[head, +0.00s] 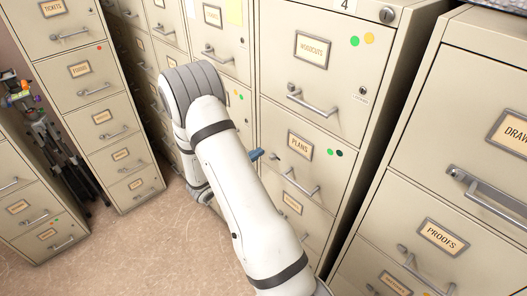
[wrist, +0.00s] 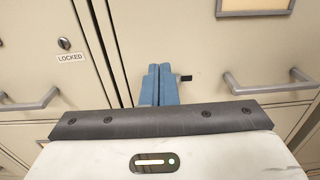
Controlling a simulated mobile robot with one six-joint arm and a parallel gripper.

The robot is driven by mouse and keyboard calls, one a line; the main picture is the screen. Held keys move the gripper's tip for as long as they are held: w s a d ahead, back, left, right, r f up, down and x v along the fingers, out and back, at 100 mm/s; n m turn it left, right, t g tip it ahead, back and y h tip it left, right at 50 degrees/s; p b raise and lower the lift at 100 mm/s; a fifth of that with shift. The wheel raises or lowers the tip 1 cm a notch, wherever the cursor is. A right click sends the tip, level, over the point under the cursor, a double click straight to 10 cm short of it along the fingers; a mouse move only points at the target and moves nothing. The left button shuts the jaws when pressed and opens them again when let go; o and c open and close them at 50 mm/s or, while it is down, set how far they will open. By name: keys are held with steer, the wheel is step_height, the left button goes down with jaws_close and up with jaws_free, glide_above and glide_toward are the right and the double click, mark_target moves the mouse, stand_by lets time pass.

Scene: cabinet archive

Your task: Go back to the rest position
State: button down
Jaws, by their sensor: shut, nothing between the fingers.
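My gripper (wrist: 155,85) shows in the wrist view with its two blue fingers together and nothing between them. The fingers point at the cabinet fronts, near the gap between two cabinets. In the head view only a blue fingertip (head: 256,154) shows past my white arm, beside the drawer labelled PLANS (head: 299,146). Most of the gripper is hidden behind the arm there. I cannot tell whether the fingers touch the cabinet.
A drawer handle (wrist: 270,82) and a LOCKED label (wrist: 71,57) flank the fingers. A black tripod (head: 62,150) stands at the left. Open floor (head: 130,250) lies at the lower left.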

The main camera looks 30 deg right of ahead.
steer(key=s+a+b, duration=0.2)
steer(key=a+b, duration=0.1)
steer(key=a, duration=0.7)
steer(key=s+d+r+m+g+y, duration=0.1)
steer(key=s+r+m+g+y, duration=0.55)
steer(key=s+m, duration=0.55)
steer(key=s+a+r+m+t+y, duration=0.6)
steer(key=s+a+r+m+y, duration=0.2)
steer(key=a+y, duration=0.2)
steer(key=shift+s+y, duration=0.25)
steer(key=shift+y, duration=0.3)
